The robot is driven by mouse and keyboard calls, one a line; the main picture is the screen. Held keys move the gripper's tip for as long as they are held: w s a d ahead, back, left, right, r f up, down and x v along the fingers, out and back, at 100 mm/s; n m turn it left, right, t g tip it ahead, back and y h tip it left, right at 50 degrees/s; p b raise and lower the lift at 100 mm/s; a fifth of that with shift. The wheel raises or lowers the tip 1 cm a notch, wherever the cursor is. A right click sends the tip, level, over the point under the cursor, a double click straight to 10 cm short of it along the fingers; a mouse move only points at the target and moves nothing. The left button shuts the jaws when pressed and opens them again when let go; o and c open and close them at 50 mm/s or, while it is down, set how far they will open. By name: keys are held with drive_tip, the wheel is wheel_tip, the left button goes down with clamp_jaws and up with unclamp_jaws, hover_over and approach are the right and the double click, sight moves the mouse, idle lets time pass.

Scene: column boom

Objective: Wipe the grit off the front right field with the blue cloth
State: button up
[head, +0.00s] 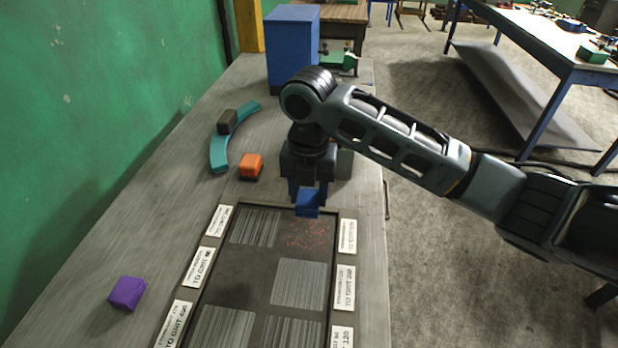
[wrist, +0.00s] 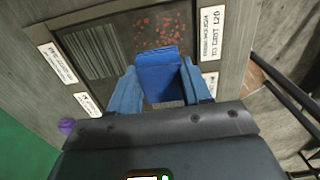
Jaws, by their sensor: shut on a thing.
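My gripper (head: 307,189) points down over the far edge of the dark board (head: 245,265) and is shut on the folded blue cloth (head: 308,205). In the wrist view the cloth (wrist: 158,75) sits between the two blue fingers. Reddish grit (head: 308,235) lies scattered on the board's far right field in the head view, just nearer the camera than the cloth. The grit (wrist: 160,27) also shows beyond the cloth in the wrist view. I cannot tell whether the cloth touches the board.
Striped metal fields (head: 298,285) and white label plates (head: 345,287) line the board. A purple block (head: 127,292) lies left. An orange block (head: 251,165), a teal curved piece (head: 219,150) with a dark block (head: 227,121), and a tall blue box (head: 292,45) stand farther back.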

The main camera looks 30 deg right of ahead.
drive_tip(key=b, duration=0.4)
hover_over(308, 237)
drive_tip(key=w+d, duration=0.1)
drive_tip(key=shift+w+f, duration=0.2)
drive_tip(key=shift+f, duration=3.65)
drive_tip(key=shift+f+b, duration=0.5)
drive_tip(key=shift+f, duration=0.15)
drive_tip(key=shift+s+a+r+p, duration=0.1)
drive_tip(key=shift+s+a+p, duration=0.45)
drive_tip(key=shift+s, duration=0.2)
drive_tip(key=shift+w+d, duration=0.1)
drive_tip(key=shift+w+d+b, duration=0.35)
drive_tip(key=shift+w+d, duration=0.2)
drive_tip(key=shift+w, duration=0.2)
drive_tip(key=shift+w+d+b, duration=0.3)
drive_tip(key=shift+w+d, duration=0.2)
drive_tip(key=shift+w, duration=0.25)
drive_tip(key=shift+s+a+p, duration=0.5)
drive_tip(key=shift+s+a, duration=0.05)
drive_tip(key=shift+s, duration=0.25)
drive_tip(key=shift+s+a+p, duration=0.5)
drive_tip(key=shift+s+a, duration=0.05)
drive_tip(key=shift+s, duration=0.25)
